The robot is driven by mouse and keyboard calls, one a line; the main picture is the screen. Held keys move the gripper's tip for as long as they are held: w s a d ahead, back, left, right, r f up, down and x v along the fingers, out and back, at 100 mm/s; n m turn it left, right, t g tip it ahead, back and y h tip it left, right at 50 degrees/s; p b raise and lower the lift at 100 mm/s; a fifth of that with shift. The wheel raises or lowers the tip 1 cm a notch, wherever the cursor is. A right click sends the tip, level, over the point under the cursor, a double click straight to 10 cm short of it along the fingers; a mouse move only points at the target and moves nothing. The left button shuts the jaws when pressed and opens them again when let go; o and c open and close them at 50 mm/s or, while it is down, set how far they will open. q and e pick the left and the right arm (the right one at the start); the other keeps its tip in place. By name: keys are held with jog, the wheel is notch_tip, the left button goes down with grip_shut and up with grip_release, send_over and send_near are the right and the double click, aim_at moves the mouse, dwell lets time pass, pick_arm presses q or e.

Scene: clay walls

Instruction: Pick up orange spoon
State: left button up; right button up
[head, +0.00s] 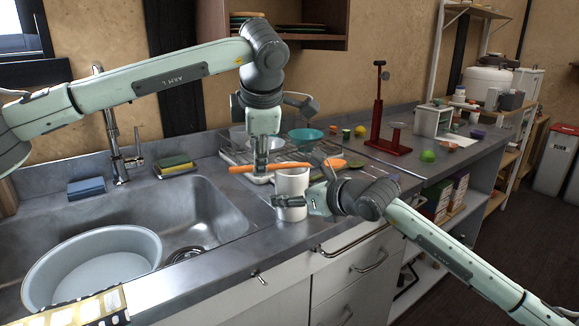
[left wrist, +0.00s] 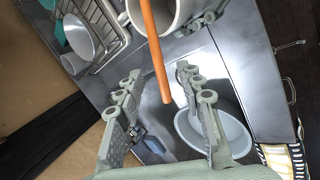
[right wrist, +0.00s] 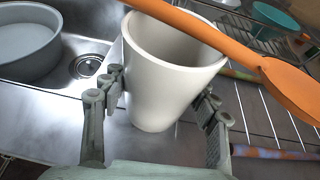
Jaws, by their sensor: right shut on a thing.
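The orange spoon (head: 294,165) lies roughly level across the mouth of the white cup (head: 291,184). Its bowl is to the right and its handle end to the left; I cannot tell whether it touches the rim. My right gripper (head: 300,203) is shut on the cup, with a finger on each side in the right wrist view (right wrist: 162,95). My left gripper (head: 261,172) points down at the handle part of the spoon. In the left wrist view its fingers (left wrist: 166,98) are apart, with the handle end (left wrist: 162,85) between them, not touching either.
A sink with a grey basin (head: 95,265) is at the left. Behind the cup are a dish rack (head: 235,152) and a teal bowl (head: 306,135). A red stand (head: 379,120) and a green item (head: 428,156) stand farther right on the counter.

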pick_arm(q)
jog(key=x, duration=0.2)
jog(key=shift+w+a+f, duration=0.1)
jog(key=shift+w+f, duration=0.1)
jog(key=shift+f, duration=0.05)
jog(key=shift+c, duration=0.2)
grip_shut()
jog(key=shift+r, duration=0.1)
